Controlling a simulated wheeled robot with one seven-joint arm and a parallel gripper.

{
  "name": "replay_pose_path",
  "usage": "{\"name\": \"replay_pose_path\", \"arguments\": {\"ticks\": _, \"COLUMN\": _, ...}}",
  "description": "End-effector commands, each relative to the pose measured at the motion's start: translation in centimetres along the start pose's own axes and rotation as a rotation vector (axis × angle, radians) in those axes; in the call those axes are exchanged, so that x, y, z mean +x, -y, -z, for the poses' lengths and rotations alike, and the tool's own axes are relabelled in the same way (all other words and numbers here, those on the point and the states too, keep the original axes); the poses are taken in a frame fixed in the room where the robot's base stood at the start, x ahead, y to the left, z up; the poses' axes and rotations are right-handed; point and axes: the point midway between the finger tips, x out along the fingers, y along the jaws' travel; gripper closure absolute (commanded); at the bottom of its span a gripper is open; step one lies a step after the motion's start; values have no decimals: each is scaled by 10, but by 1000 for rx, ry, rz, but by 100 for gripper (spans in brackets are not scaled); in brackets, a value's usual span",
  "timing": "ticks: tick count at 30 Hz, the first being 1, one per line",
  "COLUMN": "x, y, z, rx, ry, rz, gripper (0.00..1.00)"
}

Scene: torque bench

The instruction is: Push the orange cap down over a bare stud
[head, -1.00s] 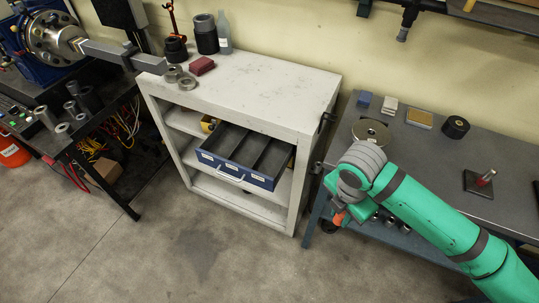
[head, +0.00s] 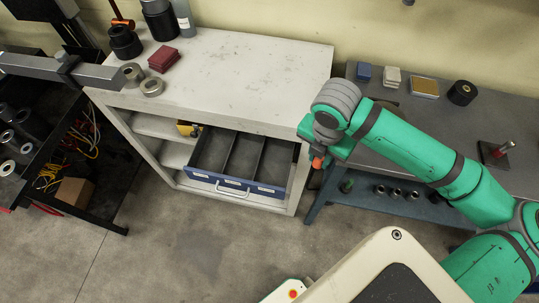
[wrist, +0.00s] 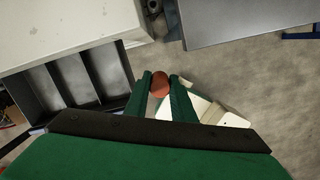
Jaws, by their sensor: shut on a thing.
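The orange cap (wrist: 160,86) is between the two green fingers of my gripper (wrist: 160,79) in the wrist view. In the head view the cap (head: 317,163) shows as a small orange patch below my wrist, in front of the white cabinet's right side. My gripper is shut on it, in the air above the floor. A thin upright post (head: 505,149) with a reddish top stands on a dark square plate (head: 489,157) on the grey bench at right, well apart from my gripper. I cannot tell whether it is a bare stud.
The white cabinet (head: 240,65) has a blue drawer (head: 231,184) pulled out, left of my gripper. The grey bench (head: 440,130) holds blocks and a black roll (head: 462,93); several dark cylinders stand on its lower shelf (head: 430,208).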

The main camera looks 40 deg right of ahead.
Motion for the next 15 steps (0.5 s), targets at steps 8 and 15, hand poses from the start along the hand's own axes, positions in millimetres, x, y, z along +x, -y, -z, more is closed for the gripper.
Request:
{"name": "replay_pose_path", "arguments": {"ticks": 8, "x": 2, "y": -4, "z": 0, "rx": 2, "ry": -1, "rz": 0, "gripper": 98}}
{"name": "replay_pose_path", "arguments": {"ticks": 15, "x": 21, "y": -48, "z": 7, "rx": -3, "ry": -3, "rz": -1, "gripper": 98}}
